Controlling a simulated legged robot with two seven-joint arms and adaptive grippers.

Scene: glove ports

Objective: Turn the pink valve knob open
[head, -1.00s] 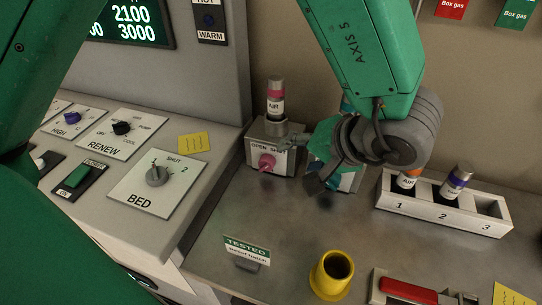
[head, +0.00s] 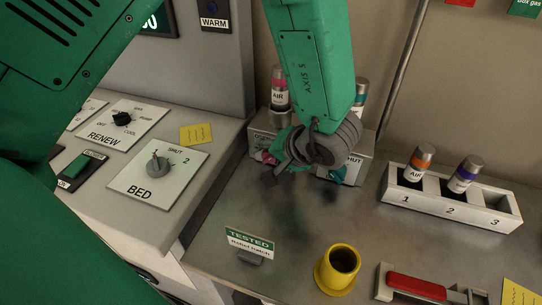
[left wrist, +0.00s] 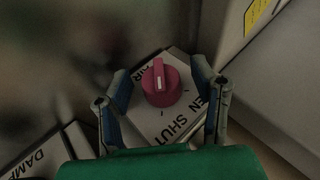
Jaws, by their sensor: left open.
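The pink valve knob (head: 267,157) is on a sloped grey box at the back of the bench, partly hidden by my left gripper (head: 283,164). In the left wrist view the round pink knob (left wrist: 161,85) shows whole, its white mark pointing up in the picture. It sits on a white plate lettered "SHUT", with the word before it partly covered. In that view my left gripper (left wrist: 160,92) is open, one finger on each side of the knob, with visible gaps. I cannot tell how far above the plate the fingertips are. My right gripper is not in view.
A teal knob (head: 337,174) sits close to the right on the same row. Labelled cylinders (head: 279,90) stand behind. A numbered rack (head: 450,208), a yellow cup (head: 338,268) and a "TESTED" sign (head: 249,243) stand on the bench. The bench centre is clear.

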